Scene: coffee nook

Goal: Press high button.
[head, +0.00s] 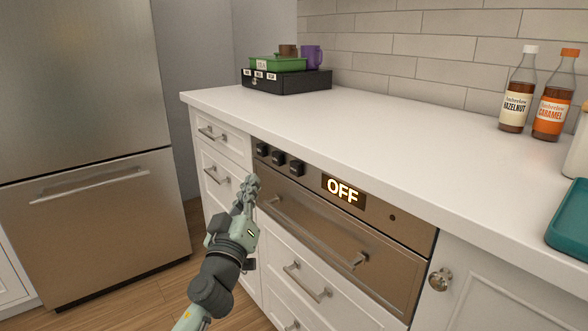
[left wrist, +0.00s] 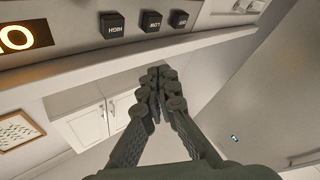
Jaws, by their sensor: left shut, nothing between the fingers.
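Three black buttons sit in a row on the steel panel of a built-in drawer appliance. The high button (head: 296,168) is the one nearest the display; in the left wrist view it (left wrist: 112,26) is labelled HIGH. Beside it are the low button (head: 278,158) and the off button (head: 261,149). The display (head: 342,191) reads OFF in lit letters. My left gripper (head: 250,186) is shut and empty, in front of the panel, lower and left of the high button in the head view. In the left wrist view its fingertips (left wrist: 163,74) appear apart from the buttons. My right gripper is out of view.
The white counter (head: 330,120) overhangs the panel. Metal handles (head: 305,284) stick out from the drawers. A steel fridge (head: 90,210) stands at left. Syrup bottles (head: 518,95), a teal object (head: 570,225) and a black box (head: 290,82) sit on the counter.

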